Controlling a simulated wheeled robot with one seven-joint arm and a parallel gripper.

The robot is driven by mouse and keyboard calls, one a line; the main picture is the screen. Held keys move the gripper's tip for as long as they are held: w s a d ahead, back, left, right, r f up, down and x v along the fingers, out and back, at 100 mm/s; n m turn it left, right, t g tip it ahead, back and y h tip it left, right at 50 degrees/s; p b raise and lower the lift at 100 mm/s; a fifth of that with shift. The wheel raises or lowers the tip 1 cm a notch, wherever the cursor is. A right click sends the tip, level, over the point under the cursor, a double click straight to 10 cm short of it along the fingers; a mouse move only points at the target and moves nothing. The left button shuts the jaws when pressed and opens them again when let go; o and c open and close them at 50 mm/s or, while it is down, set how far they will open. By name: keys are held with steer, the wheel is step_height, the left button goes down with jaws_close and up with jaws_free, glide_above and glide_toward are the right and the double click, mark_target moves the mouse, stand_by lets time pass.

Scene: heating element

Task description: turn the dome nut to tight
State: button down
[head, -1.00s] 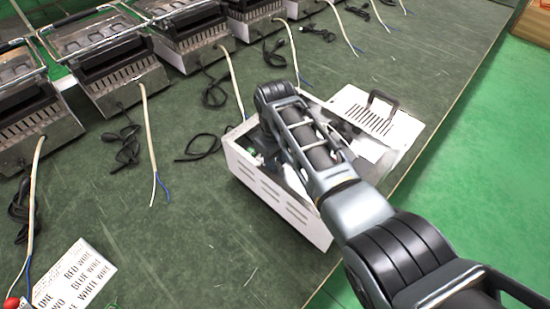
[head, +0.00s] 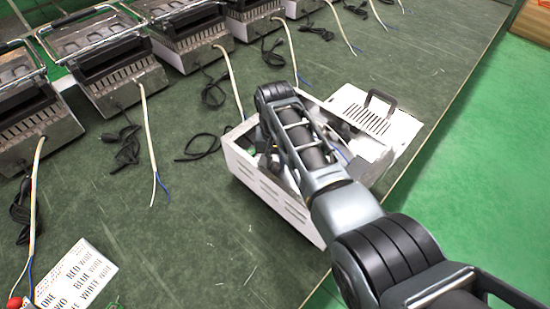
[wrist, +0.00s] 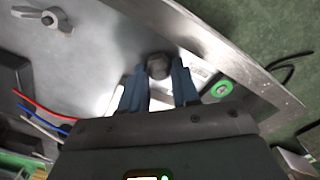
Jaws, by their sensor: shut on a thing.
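In the wrist view the dome nut (wrist: 158,66) is a dark grey rounded nut against the bright metal inside of the housing. My gripper (wrist: 160,82) has one blue-grey finger on each side of it and is shut on it. The nut's far side shows past the fingers; its lower part and thread are hidden. In the head view the white slotted housing (head: 268,195) stands open on the bench, and my arm reaches over it, hiding the nut and gripper.
A wing-shaped fastener (wrist: 42,22) and a green round part (wrist: 221,88) are close by inside the housing. Red and blue wires (wrist: 45,112) run at the left. A slotted panel with a handle (head: 372,112) lies at the housing's right. Several grills line the bench's back.

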mark_target(275, 164)
steer(key=shift+m, duration=0.4)
steer(key=c, duration=0.8)
jaws_free()
step_height(275, 164, up, 8)
steer(key=shift+f, duration=0.1)
stand_by(0.3)
